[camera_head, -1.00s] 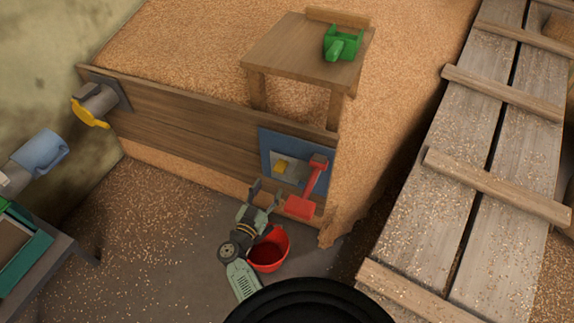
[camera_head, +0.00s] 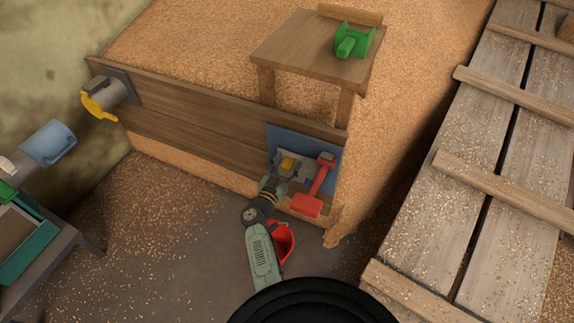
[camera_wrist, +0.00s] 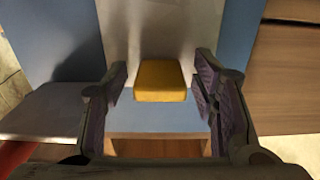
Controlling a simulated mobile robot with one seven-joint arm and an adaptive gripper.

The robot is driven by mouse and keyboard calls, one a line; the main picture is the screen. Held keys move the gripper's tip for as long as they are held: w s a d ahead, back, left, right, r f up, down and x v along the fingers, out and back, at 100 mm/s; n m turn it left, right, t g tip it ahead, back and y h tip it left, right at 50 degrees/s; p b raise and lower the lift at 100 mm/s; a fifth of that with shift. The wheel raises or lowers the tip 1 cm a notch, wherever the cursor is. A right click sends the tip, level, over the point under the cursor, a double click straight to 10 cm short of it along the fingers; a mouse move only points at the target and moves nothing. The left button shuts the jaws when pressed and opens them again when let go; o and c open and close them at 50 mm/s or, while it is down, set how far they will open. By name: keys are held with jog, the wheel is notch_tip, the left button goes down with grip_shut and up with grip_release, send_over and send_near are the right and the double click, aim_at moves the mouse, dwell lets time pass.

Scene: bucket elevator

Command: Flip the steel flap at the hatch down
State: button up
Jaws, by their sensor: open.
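The hatch is a blue panel (camera_head: 318,146) in the low plank wall. Its grey steel flap (camera_wrist: 142,28) carries a yellow block (camera_wrist: 160,81), which also shows in the head view. A red lever (camera_head: 318,185) stands at the right of the hatch. My gripper (camera_wrist: 160,84) is open at the hatch. In the wrist view the yellow block is between its two fingers, with gaps on both sides. In the head view my gripper partly covers the flap.
A red bucket (camera_head: 284,241) stands on the floor below the hatch, partly behind my arm. A wooden table (camera_head: 300,48) with a green scoop (camera_head: 354,41) stands in the grain behind. A plank ramp (camera_head: 500,110) is at right.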

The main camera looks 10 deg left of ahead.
jog(key=shift+c, duration=0.3)
grip_shut()
dwell(0.3)
